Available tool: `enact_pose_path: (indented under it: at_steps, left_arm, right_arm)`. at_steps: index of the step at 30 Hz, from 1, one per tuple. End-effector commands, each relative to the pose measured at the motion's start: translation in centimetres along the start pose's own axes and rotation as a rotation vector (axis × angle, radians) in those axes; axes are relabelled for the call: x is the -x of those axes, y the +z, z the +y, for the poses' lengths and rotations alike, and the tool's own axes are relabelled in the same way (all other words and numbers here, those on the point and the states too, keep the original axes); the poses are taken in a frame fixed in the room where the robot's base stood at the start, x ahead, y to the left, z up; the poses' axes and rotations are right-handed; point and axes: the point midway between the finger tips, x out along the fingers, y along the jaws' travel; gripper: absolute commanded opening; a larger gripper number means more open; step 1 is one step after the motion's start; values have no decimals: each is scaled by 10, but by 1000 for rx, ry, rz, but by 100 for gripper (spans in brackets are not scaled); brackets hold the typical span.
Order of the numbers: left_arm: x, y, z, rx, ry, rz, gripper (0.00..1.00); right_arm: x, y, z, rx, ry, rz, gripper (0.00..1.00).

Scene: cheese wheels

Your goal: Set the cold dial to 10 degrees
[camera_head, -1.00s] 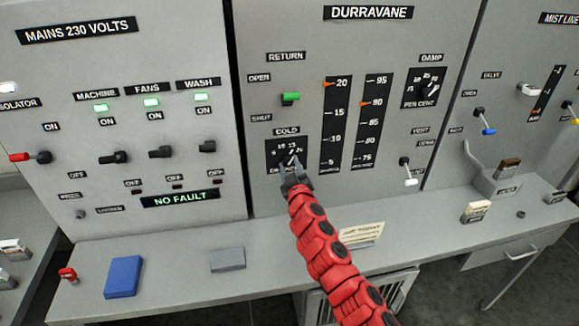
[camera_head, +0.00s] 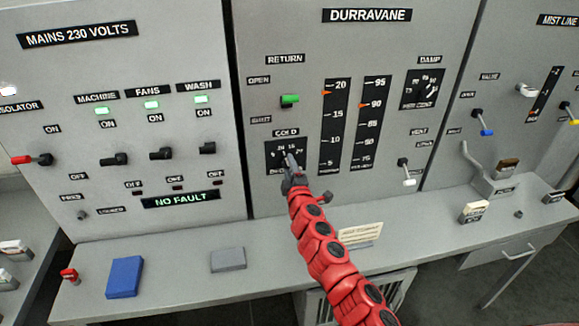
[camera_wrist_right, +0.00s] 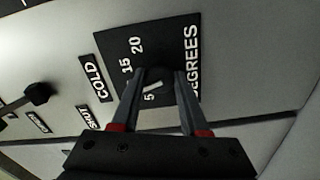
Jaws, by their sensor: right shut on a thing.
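The cold dial (camera_head: 273,153) is a black plate with white numbers and a knob, below the COLD label in the middle of the DURRAVANE panel. My right gripper (camera_head: 291,162) reaches it from below and hides part of its face. In the right wrist view, the two fingers (camera_wrist_right: 159,88) are shut on the dark knob (camera_wrist_right: 156,74) of the cold dial (camera_wrist_right: 181,31). A white mark shows between the fingers, near the 5. The 15 and 20 are readable; the 10 is hidden. I cannot tell the exact setting. My left gripper is out of view.
A temperature scale (camera_head: 335,130) beside the dial has an orange marker a little below 20. The desk (camera_head: 185,262) below holds a blue book (camera_head: 124,278) and a grey block (camera_head: 228,259).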

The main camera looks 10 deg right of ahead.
Motion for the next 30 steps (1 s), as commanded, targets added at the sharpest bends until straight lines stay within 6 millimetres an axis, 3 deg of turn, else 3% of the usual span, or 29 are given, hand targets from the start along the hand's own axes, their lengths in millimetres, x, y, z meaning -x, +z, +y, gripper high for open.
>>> enact_pose_path:
  at_steps: [22,23,27,30]
  left_arm:
    - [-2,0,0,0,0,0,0]
    - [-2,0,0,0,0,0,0]
    - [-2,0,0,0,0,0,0]
    - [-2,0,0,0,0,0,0]
  right_arm:
    - [0,0,0,82,0,0,0]
    - [0,0,0,82,0,0,50]
    - [0,0,0,81,0,0,74]
    - [0,0,0,81,0,0,74]
